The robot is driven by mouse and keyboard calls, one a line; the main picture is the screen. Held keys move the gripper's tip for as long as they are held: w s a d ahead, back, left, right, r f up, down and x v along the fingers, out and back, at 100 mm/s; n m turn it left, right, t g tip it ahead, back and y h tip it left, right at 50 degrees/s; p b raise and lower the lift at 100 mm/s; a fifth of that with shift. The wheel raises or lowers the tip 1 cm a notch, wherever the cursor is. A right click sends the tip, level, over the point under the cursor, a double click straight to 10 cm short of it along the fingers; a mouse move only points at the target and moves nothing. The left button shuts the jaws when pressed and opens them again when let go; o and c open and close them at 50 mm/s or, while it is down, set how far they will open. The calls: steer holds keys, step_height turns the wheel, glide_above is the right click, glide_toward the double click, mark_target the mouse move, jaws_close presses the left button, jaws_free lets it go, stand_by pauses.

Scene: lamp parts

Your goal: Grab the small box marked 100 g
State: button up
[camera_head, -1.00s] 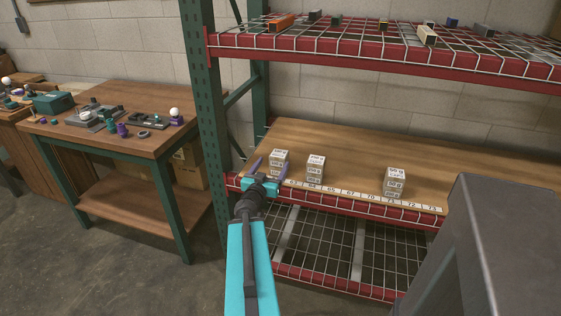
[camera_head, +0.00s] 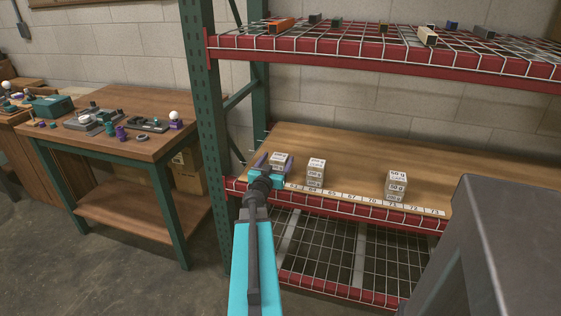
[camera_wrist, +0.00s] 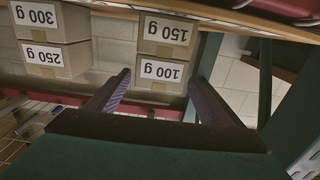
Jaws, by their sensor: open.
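The small box marked 100 g (camera_wrist: 162,72) is brown cardboard with a white label, upside down in the wrist view. It sits on a box marked 150 g (camera_wrist: 168,32). In the head view, its stack (camera_head: 280,157) is the leftmost on the wooden shelf. My gripper (camera_wrist: 160,79) is open and empty. Its purple fingers appear on either side of the 100 g box in the wrist view, with gaps visible. In the head view, my gripper (camera_head: 276,163) is at that stack and hides its lower part. I cannot tell how far the fingertips reach along the box.
Another stack, boxes marked 250 g (camera_wrist: 56,60) and 300 g (camera_wrist: 37,20), stands close beside it. A third stack (camera_head: 397,185) is farther right. A green rack post (camera_head: 203,100) stands left, and an upper wire shelf (camera_head: 380,42) is above. Bare wood lies behind the stacks.

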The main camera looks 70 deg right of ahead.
steer(key=shift+d, duration=0.1)
stand_by(0.3)
steer(key=shift+w+d+f+b, duration=0.1)
steer(key=shift+d+b, duration=0.25)
steer(key=shift+d, duration=2.2)
steer(key=shift+c, duration=0.3)
steer(key=c, duration=1.1)
